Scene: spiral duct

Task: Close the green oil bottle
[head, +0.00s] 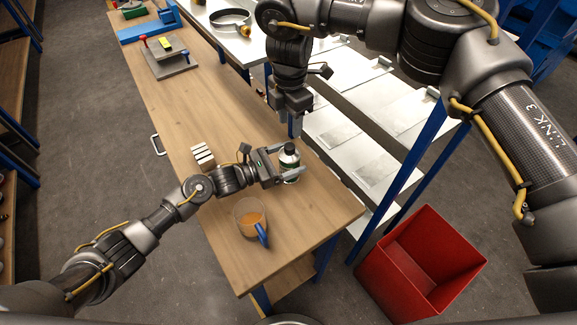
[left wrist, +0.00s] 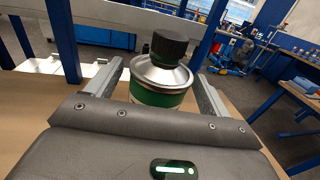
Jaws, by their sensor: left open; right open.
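The green oil bottle (head: 290,161) stands upright near the table's right edge in the head view. In the left wrist view the bottle (left wrist: 160,97) shows a green body and a silver shoulder. A black cap (left wrist: 170,47) sits on its neck; I cannot tell how tight it is. My left gripper (head: 289,163) is open, with one finger on each side of the bottle; I cannot tell whether they touch it. My right gripper (head: 296,127) points down just above and behind the bottle in the head view, open and clear of the cap. It does not show in the left wrist view.
Several pale blocks (head: 203,156) lie behind my left forearm. Metal shelving (head: 345,130) stands beyond the table's right edge, and a red bin (head: 420,265) stands on the floor.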

